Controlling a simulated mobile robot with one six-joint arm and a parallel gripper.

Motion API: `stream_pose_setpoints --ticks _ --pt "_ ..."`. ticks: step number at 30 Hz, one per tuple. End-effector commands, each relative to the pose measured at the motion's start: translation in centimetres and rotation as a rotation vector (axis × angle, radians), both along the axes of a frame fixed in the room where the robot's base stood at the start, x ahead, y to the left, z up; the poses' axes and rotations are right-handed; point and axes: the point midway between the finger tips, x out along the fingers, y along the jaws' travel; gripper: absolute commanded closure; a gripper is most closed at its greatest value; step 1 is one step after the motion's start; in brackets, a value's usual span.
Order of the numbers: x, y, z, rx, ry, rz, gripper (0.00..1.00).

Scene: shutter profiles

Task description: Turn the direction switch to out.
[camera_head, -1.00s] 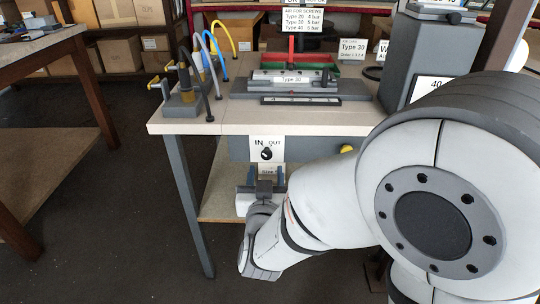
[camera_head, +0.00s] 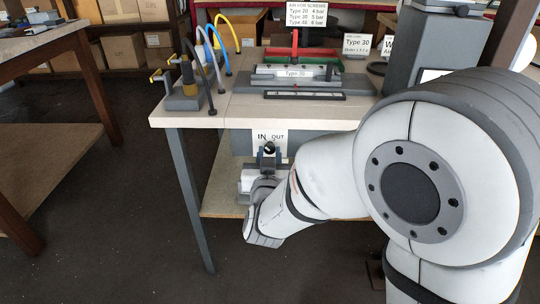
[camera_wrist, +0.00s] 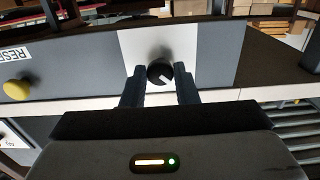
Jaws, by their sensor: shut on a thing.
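The direction switch is a round black knob (camera_head: 269,149) on a white plate marked IN on the left and OUT on the right, on the front of the bench. In the wrist view the knob (camera_wrist: 159,73) sits between my two fingers, and its white mark slants towards the lower right of that picture. My gripper (camera_wrist: 160,80) is shut on the knob, with one finger at each side. In the head view my gripper (camera_head: 268,158) is in front of the plate and covers its lower part.
A yellow button (camera_wrist: 17,90) with a RESET label sits on the same panel; in the head view my arm hides it. Open floor lies left.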

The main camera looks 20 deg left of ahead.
Motion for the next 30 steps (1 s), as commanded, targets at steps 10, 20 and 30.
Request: stream_pose_setpoints --ticks 10,20,30 --pt "-0.04 -0.1 -0.03 0.004 0.001 0.0 0.96" --pt "-0.04 0.01 -0.35 0.111 0.026 0.0 0.96" --pt "-0.07 0.07 -0.46 0.395 0.091 0.001 0.96"
